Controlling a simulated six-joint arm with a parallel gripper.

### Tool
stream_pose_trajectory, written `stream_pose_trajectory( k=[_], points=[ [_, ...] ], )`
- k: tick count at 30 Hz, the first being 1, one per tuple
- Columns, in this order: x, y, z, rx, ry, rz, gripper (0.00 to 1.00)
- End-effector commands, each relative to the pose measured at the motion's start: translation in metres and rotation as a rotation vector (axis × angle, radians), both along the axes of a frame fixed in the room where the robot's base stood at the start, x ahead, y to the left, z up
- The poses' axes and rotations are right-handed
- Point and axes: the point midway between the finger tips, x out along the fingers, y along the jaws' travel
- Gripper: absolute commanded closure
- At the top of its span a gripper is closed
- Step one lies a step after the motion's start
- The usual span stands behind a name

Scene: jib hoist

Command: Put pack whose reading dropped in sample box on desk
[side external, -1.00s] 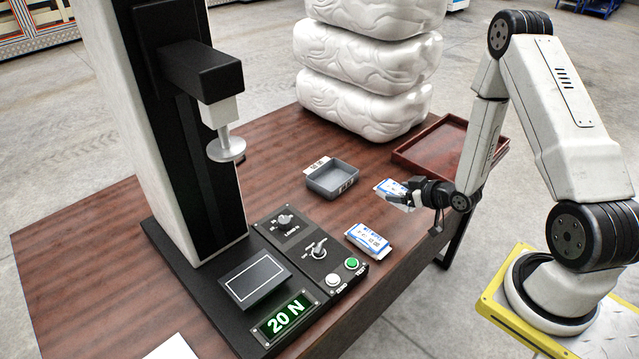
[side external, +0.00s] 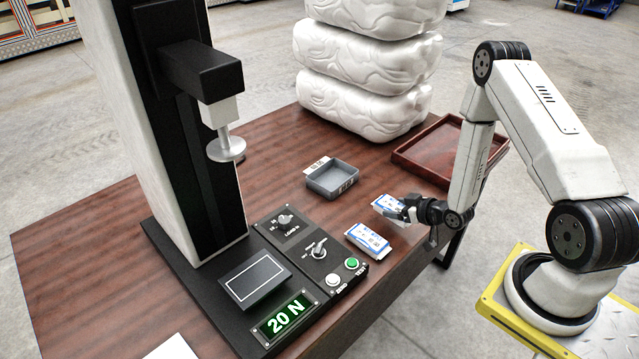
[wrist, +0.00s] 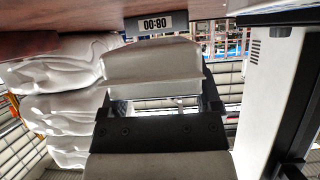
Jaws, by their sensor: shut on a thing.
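My gripper (side external: 404,209) is shut on a white and blue pack (side external: 386,204), which is low over or touching the desk (side external: 290,215); I cannot tell which. In the wrist view the held pack (wrist: 150,62) shows as a pale block between the fingers. A second white and blue pack (side external: 368,238) lies on the desk, nearer the camera, beside the control panel. The small grey open box (side external: 345,191) stands on the desk to the left of and behind my gripper. It looks empty. The display (side external: 286,316) reads 20 N.
The press (side external: 200,75), with its round plate (side external: 226,149) raised, stands at the left over a black base with a pad (side external: 254,281). Knobs and buttons (side external: 352,263) are beside it. A reddish-brown tray (side external: 405,157) is at the right edge, and stacked white bundles (side external: 365,70) stand behind.

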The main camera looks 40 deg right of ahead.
Motion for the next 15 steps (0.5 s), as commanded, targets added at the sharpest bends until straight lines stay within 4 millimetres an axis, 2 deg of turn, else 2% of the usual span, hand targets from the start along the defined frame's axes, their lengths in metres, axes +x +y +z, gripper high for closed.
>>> stream_pose_trajectory(
  k=[8, 15],
  points=[
    [0.000, 0.000, -0.003, 0.000, 0.000, 0.000, 0.78],
    [0.000, 0.000, -0.019, 0.001, 0.001, 0.000, 0.78]
  ],
)
